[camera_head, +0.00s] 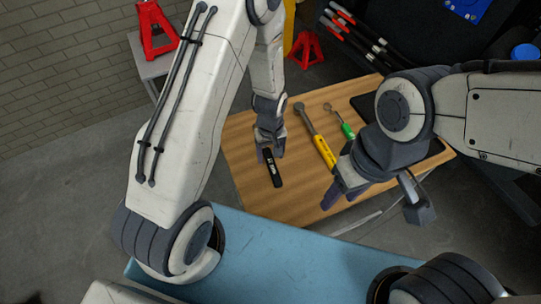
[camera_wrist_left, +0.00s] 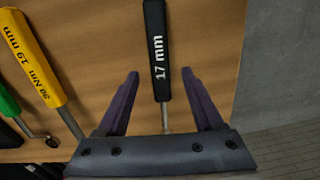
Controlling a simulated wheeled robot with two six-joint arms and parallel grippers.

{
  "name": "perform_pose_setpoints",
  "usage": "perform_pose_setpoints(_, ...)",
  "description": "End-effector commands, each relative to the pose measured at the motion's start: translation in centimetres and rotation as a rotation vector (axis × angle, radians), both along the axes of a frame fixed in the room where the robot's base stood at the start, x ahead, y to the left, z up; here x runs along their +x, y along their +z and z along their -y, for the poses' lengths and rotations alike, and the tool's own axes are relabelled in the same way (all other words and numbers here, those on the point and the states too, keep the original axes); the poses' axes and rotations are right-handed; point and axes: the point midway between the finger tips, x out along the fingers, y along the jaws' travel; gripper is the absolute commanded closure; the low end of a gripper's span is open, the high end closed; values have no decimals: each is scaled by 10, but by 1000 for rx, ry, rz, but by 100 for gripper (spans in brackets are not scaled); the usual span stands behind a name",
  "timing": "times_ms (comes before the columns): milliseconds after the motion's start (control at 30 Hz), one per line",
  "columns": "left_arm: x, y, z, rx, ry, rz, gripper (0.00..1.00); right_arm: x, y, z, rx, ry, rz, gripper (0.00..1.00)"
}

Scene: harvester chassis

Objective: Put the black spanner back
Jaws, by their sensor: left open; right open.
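The black spanner, marked 17 mm, lies on the wooden table; its black handle (camera_head: 272,168) shows just beyond my left gripper (camera_head: 269,155) in the head view. In the left wrist view the spanner's handle (camera_wrist_left: 158,50) runs between the two open fingers of my left gripper (camera_wrist_left: 163,85), with a gap on both sides. Its metal shaft passes down behind the gripper body, and its head is hidden. My right gripper (camera_head: 340,190) hangs over the table's right part; it appears empty.
A yellow-handled tool (camera_head: 324,151) and a green-handled tool (camera_head: 347,130) lie right of the spanner on the wooden table (camera_head: 240,150). A dark tray lies at the table's right, partly behind my right arm. A blue surface (camera_head: 280,262) is in front. Red stands (camera_head: 305,48) stand behind.

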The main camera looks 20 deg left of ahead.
Motion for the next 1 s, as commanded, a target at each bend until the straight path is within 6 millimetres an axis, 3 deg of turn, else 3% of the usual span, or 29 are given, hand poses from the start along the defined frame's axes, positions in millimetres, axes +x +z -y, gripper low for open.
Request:
perform_pose_setpoints(300, 2, 60, 0, -1, 0, 8, 32, 0, -5, 0, 0, 0, 0, 50)
perform_pose_setpoints(500, 1, 87, 0, 0, 0, 4, 32, 0, -7, 0, 0, 0, 0, 50)
perform_pose_setpoints(1000, 0, 95, 0, 0, 0, 0, 32, 0, -7, 0, 0, 0, 0, 50)
